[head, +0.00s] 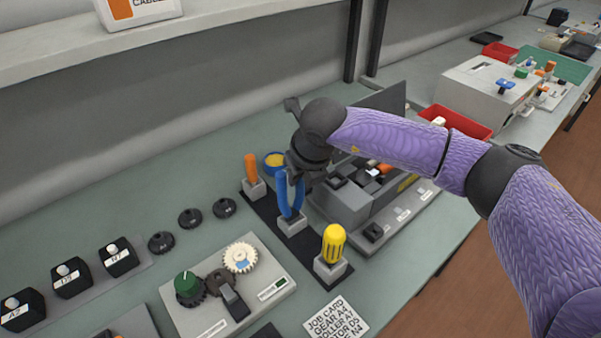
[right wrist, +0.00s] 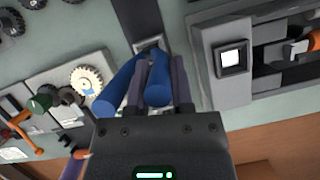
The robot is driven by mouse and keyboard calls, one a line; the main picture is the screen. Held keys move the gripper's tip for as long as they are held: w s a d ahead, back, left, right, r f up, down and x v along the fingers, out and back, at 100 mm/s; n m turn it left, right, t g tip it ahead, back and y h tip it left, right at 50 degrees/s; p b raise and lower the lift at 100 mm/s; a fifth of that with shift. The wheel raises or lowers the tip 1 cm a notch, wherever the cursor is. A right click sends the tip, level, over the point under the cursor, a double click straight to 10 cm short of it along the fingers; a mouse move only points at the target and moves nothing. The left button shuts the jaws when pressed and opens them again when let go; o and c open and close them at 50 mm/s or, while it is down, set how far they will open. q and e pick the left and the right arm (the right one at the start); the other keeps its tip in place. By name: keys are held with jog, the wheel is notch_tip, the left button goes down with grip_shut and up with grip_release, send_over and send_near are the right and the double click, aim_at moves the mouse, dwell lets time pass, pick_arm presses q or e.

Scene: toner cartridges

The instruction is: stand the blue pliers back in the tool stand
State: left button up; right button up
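The blue pliers (head: 285,196) stand about upright, handles up, with their lower end at the middle grey block of the tool stand (head: 264,212). The right wrist view shows both blue handles (right wrist: 158,82) reaching up from the block. My right gripper (head: 297,172) is above the stand, pointing down. In the right wrist view its two fingers (right wrist: 158,90) lie close on either side of one handle and look shut on it. The other handle is outside the left finger. The jaw end of the pliers is hidden in the block. My left gripper is not in view.
An orange-handled tool (head: 251,168) and a yellow-handled screwdriver (head: 333,243) stand in the outer blocks. A grey machine (head: 347,205) is close on the right.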

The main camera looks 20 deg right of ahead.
jog(key=o, duration=0.5)
jog(key=p+v, duration=0.2)
jog(key=v, duration=0.8)
jog(key=shift+w, duration=0.1)
